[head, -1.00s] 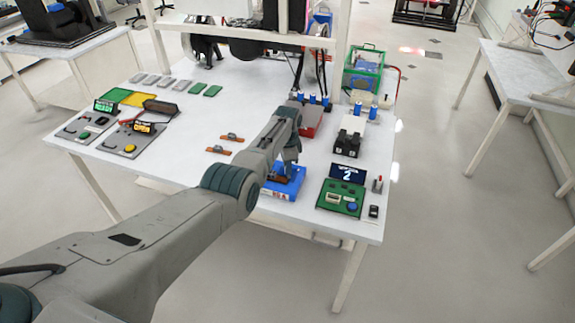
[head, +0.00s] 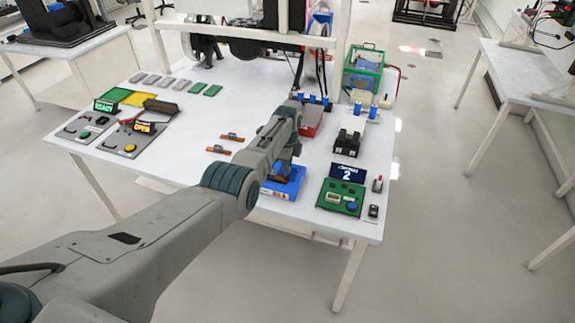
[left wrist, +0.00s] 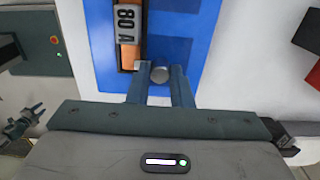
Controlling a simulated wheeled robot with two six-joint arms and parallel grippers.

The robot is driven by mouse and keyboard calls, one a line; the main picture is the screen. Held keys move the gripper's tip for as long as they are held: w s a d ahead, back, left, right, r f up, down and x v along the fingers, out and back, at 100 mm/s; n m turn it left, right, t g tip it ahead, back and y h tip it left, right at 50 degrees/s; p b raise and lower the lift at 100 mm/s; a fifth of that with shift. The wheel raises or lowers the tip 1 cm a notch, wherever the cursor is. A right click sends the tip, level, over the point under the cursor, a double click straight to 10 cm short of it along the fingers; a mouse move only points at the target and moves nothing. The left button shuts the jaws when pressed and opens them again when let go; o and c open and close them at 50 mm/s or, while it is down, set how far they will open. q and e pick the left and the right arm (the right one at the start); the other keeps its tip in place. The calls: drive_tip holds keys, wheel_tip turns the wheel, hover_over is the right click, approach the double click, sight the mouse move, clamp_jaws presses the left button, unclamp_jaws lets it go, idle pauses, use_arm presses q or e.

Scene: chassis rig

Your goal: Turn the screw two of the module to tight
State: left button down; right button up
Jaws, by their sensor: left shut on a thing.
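The module, an orange bar with a black "80 A" label (left wrist: 128,32), lies in a blue tray (left wrist: 100,50). In the head view my left gripper (head: 286,172) is over the blue tray (head: 292,186) at the table's front and hides most of the module.
A green panel (head: 333,205) with a dark display (head: 348,174) reading 2 stands right of the tray. A black-and-white device (head: 349,138) and a red block (head: 312,122) stand behind. Two orange pieces (head: 231,137) lie left of my arm. The table's middle left is clear.

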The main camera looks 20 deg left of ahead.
use_arm(q)
drive_tip(key=shift+w+r, duration=0.15)
drive_tip(key=c, duration=1.3)
unclamp_jaws()
drive_tip(key=shift+r, duration=0.4)
wheel_tip(320, 180, up, 10)
drive_tip(key=b, duration=0.1)
drive_tip(key=shift+f, duration=0.1)
